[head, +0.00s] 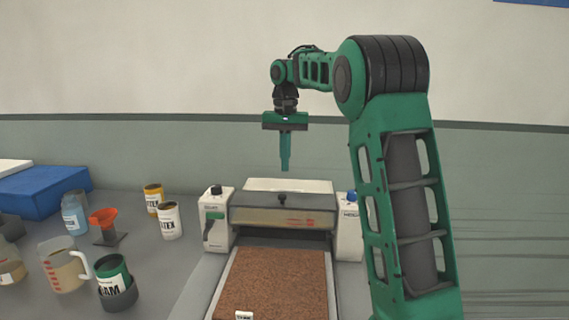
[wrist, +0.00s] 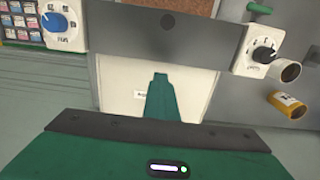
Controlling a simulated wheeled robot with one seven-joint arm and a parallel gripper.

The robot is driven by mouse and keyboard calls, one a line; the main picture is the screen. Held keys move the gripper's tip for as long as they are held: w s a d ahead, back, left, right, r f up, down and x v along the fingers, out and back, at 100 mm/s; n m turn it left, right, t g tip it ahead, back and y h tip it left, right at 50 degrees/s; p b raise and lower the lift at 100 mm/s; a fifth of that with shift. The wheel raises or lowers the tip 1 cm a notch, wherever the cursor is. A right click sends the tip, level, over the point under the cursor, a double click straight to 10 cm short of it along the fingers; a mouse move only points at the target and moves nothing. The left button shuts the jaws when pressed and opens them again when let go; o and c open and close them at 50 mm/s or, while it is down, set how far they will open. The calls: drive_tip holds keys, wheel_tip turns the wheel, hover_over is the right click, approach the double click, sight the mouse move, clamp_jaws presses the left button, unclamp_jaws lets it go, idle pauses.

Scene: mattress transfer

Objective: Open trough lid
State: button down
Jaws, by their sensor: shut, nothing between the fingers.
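The trough (head: 262,217) is a long beige box across the machine, between two white side housings. Its pale lid (head: 305,186) appears to lie closed on top, with a dark knob (head: 282,199) at the front edge. My gripper (head: 285,168) points straight down above the lid, shut and empty, apart from it. In the wrist view my gripper (wrist: 160,76) shows over a white panel (wrist: 118,85), likely the lid, with a small label.
A brown slab (head: 270,285) lies on the bed in front of the trough. The left housing (head: 216,207) and right housing (head: 348,230) flank it.

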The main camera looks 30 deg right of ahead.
idle(0.8)
drive_tip(key=c, duration=1.6)
unclamp_jaws()
wheel_tip(320, 180, up, 11)
drive_tip(key=shift+w+f, duration=0.1)
drive_tip(key=shift+f, duration=0.05)
